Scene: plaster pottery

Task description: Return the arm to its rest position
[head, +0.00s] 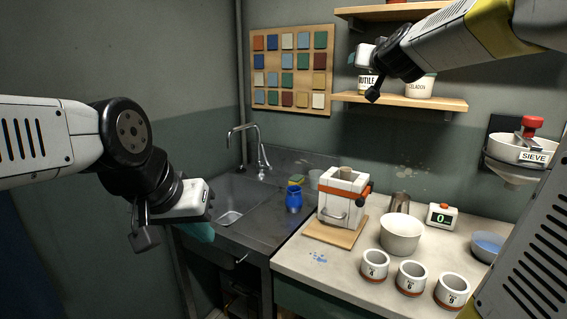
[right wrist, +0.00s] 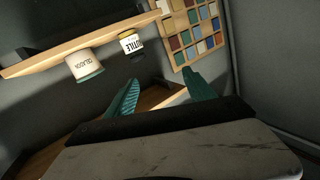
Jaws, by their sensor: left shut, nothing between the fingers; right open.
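My left arm comes in from the left in the head view. Its gripper (head: 201,233) hangs with teal fingers shut and empty, in front of the sink area and apart from everything. My right arm reaches in from the upper right, and its gripper is raised near the shelves, its fingers mostly hidden behind the wrist. In the right wrist view the right gripper (right wrist: 160,90) has its two teal fingers spread apart with nothing between them. It is near the shelf with the rutile jar (right wrist: 131,44) and the celadon jar (right wrist: 84,66), touching neither as far as I can tell.
The worktable (head: 298,264) holds a white strapped mold (head: 337,207) on a board, a white bowl (head: 400,238), several numbered cups (head: 411,278) and a scale (head: 441,216). A blue jug (head: 293,200) stands by the sink (head: 238,195). A sieve (head: 516,151) hangs right.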

